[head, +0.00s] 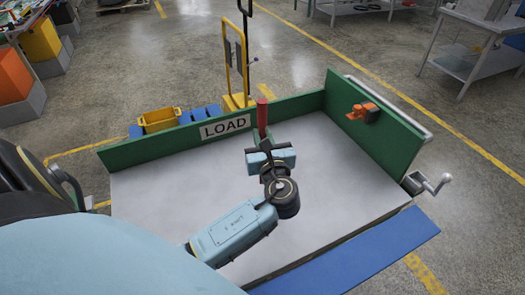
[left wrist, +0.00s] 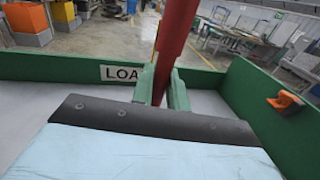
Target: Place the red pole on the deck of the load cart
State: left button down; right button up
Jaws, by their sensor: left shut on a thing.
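The red pole (head: 262,115) stands upright above the load cart in the head view. It also shows in the left wrist view (left wrist: 176,35), running up out of the frame. My left gripper (head: 265,145) is shut on the pole, one finger on each side of it in the left wrist view (left wrist: 162,88). The pole's lower end is hidden behind my gripper, so I cannot tell whether it touches the deck. The load cart has a grey deck (head: 160,195) and green walls with a LOAD sign (head: 225,127). My right gripper is not in view.
An orange clamp-like part (head: 363,112) sits on the right green wall. A crank handle (head: 428,184) sticks out at the right corner. A blue board (head: 350,255) runs along the near edge. A yellow hand truck (head: 237,70) stands behind the cart. Most of the deck is bare.

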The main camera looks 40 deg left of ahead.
pick_arm(q)
notch_tip(320, 180, down, 4)
jog(key=shift+w+f+b, duration=0.1)
jog(key=shift+b, duration=0.35)
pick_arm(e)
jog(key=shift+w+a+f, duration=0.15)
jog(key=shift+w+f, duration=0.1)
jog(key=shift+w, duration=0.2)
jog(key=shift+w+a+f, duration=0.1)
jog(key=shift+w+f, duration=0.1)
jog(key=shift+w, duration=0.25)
pick_arm(q)
jog(key=c, duration=1.4)
grip_release()
jog(key=shift+f, duration=0.15)
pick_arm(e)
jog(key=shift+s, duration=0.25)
pick_arm(q)
jog(key=v, duration=1.2)
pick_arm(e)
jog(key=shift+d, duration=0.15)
